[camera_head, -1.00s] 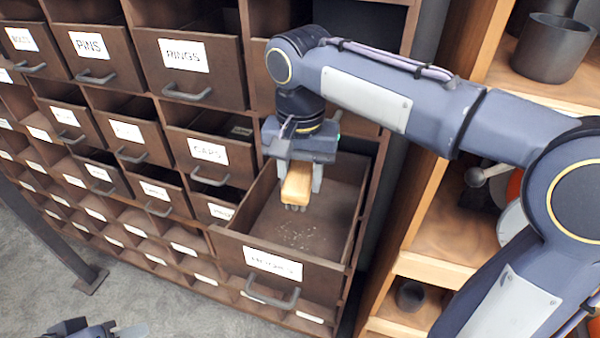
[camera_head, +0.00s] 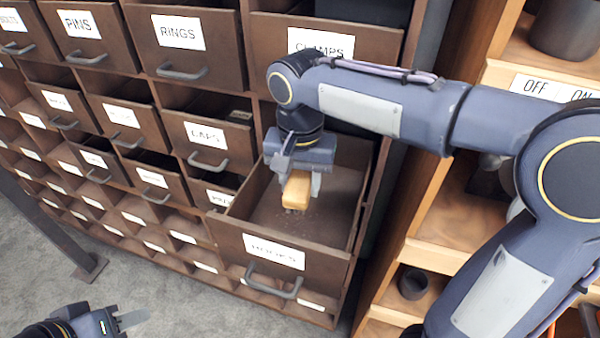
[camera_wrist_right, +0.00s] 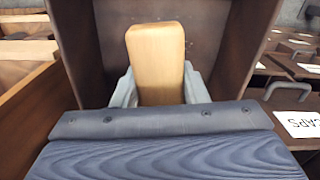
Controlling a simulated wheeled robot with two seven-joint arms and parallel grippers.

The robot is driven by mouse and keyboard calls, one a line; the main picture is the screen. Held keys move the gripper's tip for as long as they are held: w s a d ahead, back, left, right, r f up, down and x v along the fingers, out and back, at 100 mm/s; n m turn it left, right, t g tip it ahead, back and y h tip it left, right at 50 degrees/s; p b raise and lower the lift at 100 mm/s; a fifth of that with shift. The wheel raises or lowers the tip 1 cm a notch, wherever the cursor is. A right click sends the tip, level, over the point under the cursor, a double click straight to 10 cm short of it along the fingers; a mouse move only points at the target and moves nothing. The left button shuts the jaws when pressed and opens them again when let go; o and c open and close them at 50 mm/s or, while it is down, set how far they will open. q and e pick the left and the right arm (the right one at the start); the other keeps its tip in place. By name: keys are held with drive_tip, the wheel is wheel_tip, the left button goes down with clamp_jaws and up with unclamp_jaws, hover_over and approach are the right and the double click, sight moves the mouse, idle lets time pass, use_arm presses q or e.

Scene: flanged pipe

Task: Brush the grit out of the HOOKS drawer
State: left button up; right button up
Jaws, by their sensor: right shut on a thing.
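The HOOKS drawer (camera_head: 228,236) is pulled out of the brown cabinet, with its label facing me. My right gripper (camera_head: 298,188) reaches down inside it, shut on the wooden block of a brush (camera_head: 297,199). The block also fills the gap between the fingers in the right wrist view (camera_wrist_right: 157,62). The bristles are small and dark under the block, low over the drawer floor; I cannot tell if they touch it. A few faint pale specks of grit (camera_head: 312,214) show beside the brush; the drawer front hides the nearer floor. My left gripper (camera_head: 125,319) is at the bottom left edge, away from the drawer.
Several other drawers, such as RINGS (camera_head: 196,62) and CAPS (camera_head: 213,141), stand partly open to the left. CLAMPS (camera_head: 322,50) is above. A wooden shelf unit (camera_head: 440,252) with a dark cup (camera_head: 413,284) stands close on the right. Grey floor is clear in front.

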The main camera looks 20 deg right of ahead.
drive_tip(key=b, duration=0.5)
hover_over(299, 223)
wheel_tip(299, 223, down, 7)
drive_tip(key=shift+s+d+r, duration=0.1)
drive_tip(key=shift+d+r, duration=0.05)
drive_tip(key=shift+r, duration=0.05)
drive_tip(key=shift+f+b, duration=0.45)
drive_tip(key=shift+f, duration=0.5)
drive_tip(key=shift+f+b, duration=0.4)
drive_tip(key=shift+f, duration=0.25)
drive_tip(key=shift+r, duration=0.1)
